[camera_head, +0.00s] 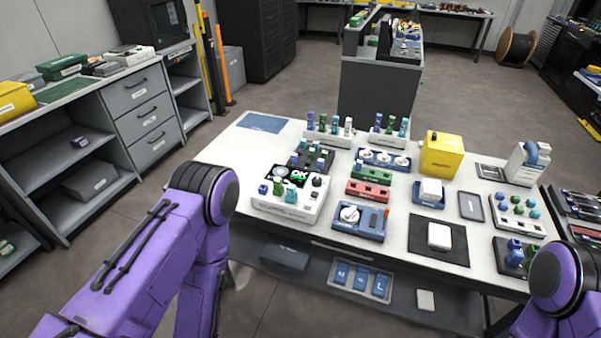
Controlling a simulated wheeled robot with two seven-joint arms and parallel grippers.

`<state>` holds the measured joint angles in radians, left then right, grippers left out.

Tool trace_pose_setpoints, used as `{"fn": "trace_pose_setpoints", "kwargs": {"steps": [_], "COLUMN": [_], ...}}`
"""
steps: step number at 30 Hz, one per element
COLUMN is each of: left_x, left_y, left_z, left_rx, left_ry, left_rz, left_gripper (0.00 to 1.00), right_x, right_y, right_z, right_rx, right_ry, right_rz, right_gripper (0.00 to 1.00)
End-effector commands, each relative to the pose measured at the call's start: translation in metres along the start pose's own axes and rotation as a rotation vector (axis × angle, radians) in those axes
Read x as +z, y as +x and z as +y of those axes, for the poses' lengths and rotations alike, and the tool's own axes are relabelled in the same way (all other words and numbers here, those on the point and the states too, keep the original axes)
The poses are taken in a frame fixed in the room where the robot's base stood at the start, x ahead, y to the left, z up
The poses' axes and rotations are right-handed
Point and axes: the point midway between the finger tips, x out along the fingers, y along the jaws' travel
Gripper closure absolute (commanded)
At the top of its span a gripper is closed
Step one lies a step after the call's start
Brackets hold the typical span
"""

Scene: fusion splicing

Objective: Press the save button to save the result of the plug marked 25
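A white machine (285,211) stands at the left front of the worktable. Its dark screen (291,173) shows "OK" with green. Small blue and teal pieces (291,195) and a black knob (317,181) are on its top. Which of these is the save button cannot be told. No number 25 can be read on any plug; the markings are too small. Several blue, green and teal plugs stand in the white racks (325,138) at the back. My purple arms show at the lower left and lower right, but neither gripper is in view.
The table (226,152) also holds a yellow box (441,155), a blue tray with a white reel (347,225), a black mat (425,254), and red (366,190) and green (372,174) blocks. A shelf below holds a tray (331,279) with blue pieces.

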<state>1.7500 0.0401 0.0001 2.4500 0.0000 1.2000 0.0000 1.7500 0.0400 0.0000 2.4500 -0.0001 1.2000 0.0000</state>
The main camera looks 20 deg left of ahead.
Motion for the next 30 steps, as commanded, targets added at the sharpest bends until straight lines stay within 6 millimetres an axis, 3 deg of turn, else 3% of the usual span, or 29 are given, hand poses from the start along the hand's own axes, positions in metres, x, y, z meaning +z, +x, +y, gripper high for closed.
{"fn": "trace_pose_setpoints", "kwargs": {"steps": [8, 9, 14, 30], "left_x": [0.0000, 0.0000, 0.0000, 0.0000], "left_y": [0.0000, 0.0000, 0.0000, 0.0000], "left_z": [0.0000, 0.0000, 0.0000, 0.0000], "left_rx": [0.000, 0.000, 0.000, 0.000], "left_ry": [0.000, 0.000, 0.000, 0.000], "left_rz": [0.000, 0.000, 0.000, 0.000], "left_gripper": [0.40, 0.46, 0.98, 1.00], "right_x": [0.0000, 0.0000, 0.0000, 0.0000], "right_y": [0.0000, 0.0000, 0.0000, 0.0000], "right_z": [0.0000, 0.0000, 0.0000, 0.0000], "right_rx": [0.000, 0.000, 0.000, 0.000], "right_ry": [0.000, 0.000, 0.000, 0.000], "right_rz": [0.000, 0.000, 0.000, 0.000], "right_gripper": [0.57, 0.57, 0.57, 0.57]}}
